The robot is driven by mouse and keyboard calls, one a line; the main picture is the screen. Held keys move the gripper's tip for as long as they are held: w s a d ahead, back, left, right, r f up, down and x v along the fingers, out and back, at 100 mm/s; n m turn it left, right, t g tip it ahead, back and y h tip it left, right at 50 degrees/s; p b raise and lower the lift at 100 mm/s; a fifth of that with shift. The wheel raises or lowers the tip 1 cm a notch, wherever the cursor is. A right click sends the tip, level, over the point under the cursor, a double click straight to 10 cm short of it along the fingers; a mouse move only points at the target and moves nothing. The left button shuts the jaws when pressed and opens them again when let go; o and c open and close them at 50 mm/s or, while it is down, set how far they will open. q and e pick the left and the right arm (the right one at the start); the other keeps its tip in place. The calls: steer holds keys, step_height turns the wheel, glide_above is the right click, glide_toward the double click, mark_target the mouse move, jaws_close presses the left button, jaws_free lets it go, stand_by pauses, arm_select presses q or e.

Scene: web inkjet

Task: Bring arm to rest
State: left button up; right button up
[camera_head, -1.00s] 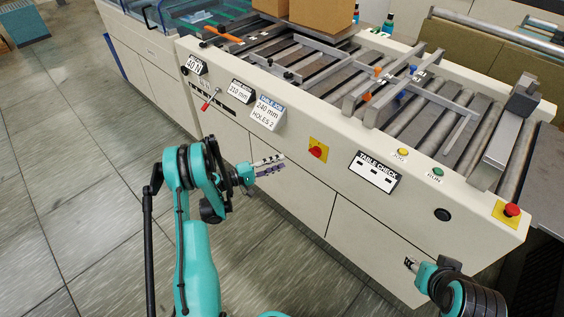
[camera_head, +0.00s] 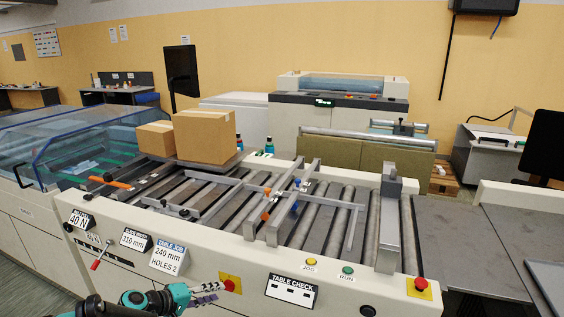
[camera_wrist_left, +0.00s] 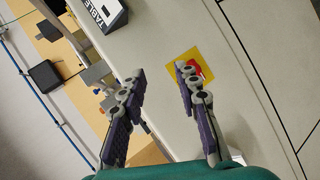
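My left gripper (camera_head: 207,293) is at the bottom of the head view, in front of the machine's front panel and just left of a red knob (camera_head: 229,285) on a yellow plate. In the left wrist view its two fingers (camera_wrist_left: 161,75) stand apart with nothing between them, so it is open. The red knob also shows there (camera_wrist_left: 197,68), just beyond the right finger. I cannot tell how far the fingertips are from the panel. My right gripper is not in view.
The roller table (camera_head: 320,215) spans the middle, with a large carton (camera_head: 204,137) and a smaller carton (camera_head: 154,138) at its far left. A TABLE CHECK label (camera_head: 292,291), a lever (camera_head: 101,256) and a red stop button (camera_head: 421,284) are on the front.

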arm_select(q)
steer(key=s+d+r+m+g+y, duration=0.1)
steer(key=s+d+r+m+y, duration=0.15)
steer(key=s, duration=0.45)
steer(key=s+d+r+m+g+y, duration=0.1)
steer(key=s+d+r+y, duration=0.15)
steer(key=s, duration=0.35)
steer(key=s+a+m+y, duration=0.1)
steer(key=s+m+y, duration=0.2)
steer(key=s, duration=1.1)
steer(key=shift+a+r, duration=0.4)
